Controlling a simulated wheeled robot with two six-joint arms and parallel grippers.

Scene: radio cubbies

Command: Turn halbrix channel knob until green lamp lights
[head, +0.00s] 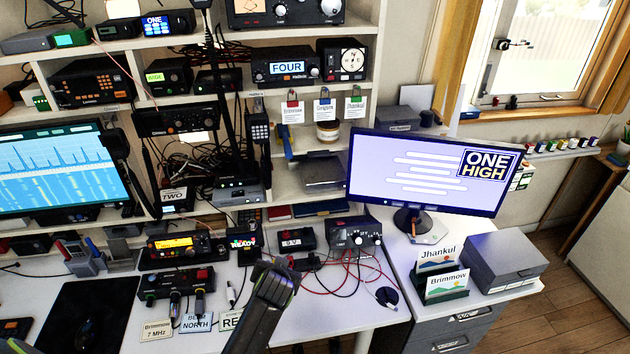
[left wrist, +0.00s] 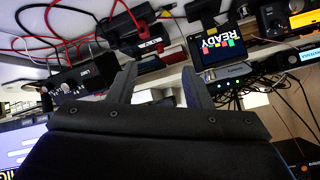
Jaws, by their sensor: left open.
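I cannot read the name halbrix on any set, so I cannot tell which knob is its channel knob. Candidates with knobs include the radio with an orange display (head: 178,246), the grey box with knobs (head: 354,233) and the FOUR radio (head: 286,68). My left gripper (head: 272,272) reaches over the front of the desk, from the bottom of the head view. In the left wrist view its two dark fingers (left wrist: 157,75) stand apart with nothing held between them. The orange-display radio (left wrist: 288,15) and a knobbed dark box (left wrist: 84,79) also show there, upside down. My right gripper is not in view.
A small READY screen (left wrist: 215,45) stands near a grey box with green lights (left wrist: 235,72). Red and black cables (head: 365,268) cross the desk. A monitor reading ONE HIGH (head: 430,172) stands right. Handheld microphones or plugs (head: 198,300) lie in front.

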